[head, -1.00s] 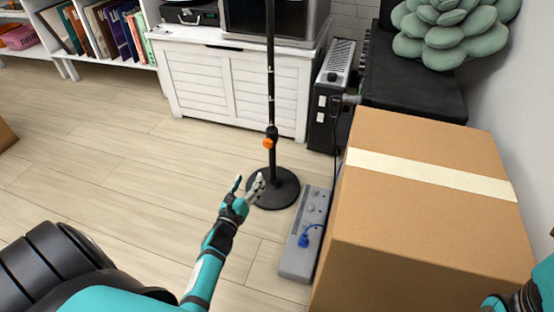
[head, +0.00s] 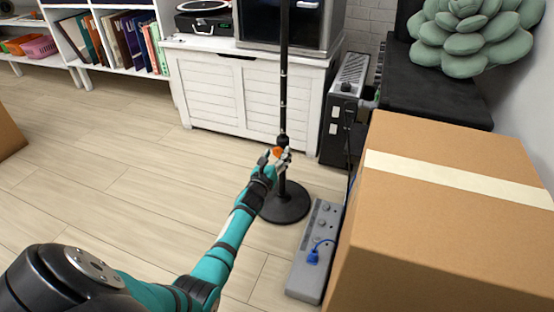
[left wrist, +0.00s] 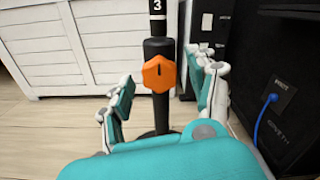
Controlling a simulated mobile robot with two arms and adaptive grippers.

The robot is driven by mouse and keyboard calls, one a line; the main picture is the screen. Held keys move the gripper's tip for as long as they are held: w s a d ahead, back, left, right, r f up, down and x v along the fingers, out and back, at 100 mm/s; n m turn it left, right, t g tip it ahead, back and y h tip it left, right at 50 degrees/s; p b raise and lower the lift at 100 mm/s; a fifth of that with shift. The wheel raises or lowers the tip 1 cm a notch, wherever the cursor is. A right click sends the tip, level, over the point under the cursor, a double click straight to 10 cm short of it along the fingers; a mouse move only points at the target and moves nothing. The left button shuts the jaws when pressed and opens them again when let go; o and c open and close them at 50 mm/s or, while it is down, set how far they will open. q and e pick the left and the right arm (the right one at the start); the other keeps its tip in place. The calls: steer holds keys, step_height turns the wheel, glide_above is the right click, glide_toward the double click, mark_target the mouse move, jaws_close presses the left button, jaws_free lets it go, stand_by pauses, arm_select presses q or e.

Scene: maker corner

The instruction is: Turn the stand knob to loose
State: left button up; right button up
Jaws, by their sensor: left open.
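The orange stand knob (head: 277,152) is on the black pole of the stand (head: 284,85), above its round base (head: 285,208). In the left wrist view the knob (left wrist: 158,74) is six-sided and faces me, with a short dark mark pointing about straight up. My left gripper (head: 276,158) is open at the knob, with white-tipped teal fingers on either side of it. In the left wrist view the left gripper (left wrist: 163,78) shows gaps between its fingers and the knob. My right gripper is out of view.
A large cardboard box (head: 445,220) stands at the right. A grey power strip (head: 314,262) with a blue plug lies between it and the stand. A white cabinet (head: 245,100) is behind the stand. The floor to the left is mostly clear.

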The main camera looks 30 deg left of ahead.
arm_select(q)
steer(key=shift+w, duration=0.3)
steer(key=c, duration=1.2)
steer(key=shift+o, duration=0.2)
